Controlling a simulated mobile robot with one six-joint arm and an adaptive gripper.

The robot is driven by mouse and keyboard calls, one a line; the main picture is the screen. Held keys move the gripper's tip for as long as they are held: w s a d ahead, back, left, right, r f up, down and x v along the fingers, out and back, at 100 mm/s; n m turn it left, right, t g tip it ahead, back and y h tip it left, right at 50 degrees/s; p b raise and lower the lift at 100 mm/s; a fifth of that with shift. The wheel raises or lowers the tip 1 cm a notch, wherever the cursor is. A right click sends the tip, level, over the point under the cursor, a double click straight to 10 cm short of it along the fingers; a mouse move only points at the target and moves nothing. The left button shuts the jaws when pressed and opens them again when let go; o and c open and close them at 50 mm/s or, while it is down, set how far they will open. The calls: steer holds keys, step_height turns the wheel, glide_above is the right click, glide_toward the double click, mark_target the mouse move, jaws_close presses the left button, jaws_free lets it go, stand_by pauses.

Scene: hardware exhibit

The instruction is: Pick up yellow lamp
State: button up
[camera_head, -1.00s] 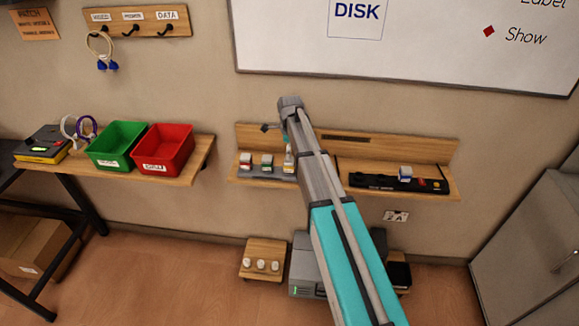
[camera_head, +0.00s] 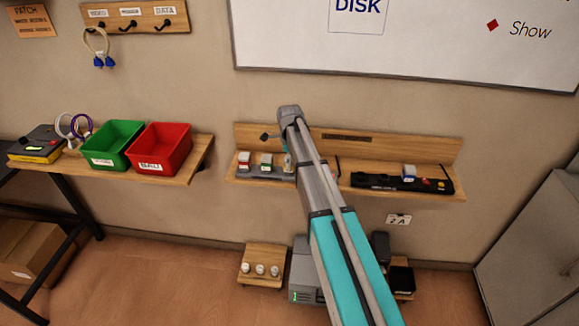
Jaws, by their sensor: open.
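On the left part of the wall shelf, a grey rack (camera_head: 262,171) holds small grey-topped blocks, one with red (camera_head: 244,160) and one with green (camera_head: 266,161). To their right, a partly covered piece with a pale yellowish tint (camera_head: 288,166) may be the yellow lamp; it is too small and hidden to be sure. My arm reaches up from the bottom to the shelf. My gripper (camera_head: 287,149) is open at the arm's far end, low over the right end of the rack and mostly hidden by the arm. Whether it touches the piece cannot be seen.
Green (camera_head: 115,146) and red (camera_head: 162,149) bins stand on the left shelf. A small wooden stand (camera_head: 263,264) with white knobs is below. The shelf's backboard (camera_head: 400,146) rises close behind.

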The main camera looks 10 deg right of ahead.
stand_by(0.3)
steer(key=c, duration=1.3)
steer(key=shift+r, duration=0.1)
step_height(320, 180, up, 3)
steer(key=p, duration=0.2)
steer(key=shift+f+p, duration=0.2)
steer(key=shift+p, duration=0.2)
steer(key=s+r+p, duration=0.3)
steer(key=s, duration=0.1)
steer(key=s+r+p, duration=0.3)
steer(key=s, duration=0.2)
steer(key=s+r+p, duration=0.4)
steer(key=s, duration=0.1)
steer(key=shift+r, duration=0.1)
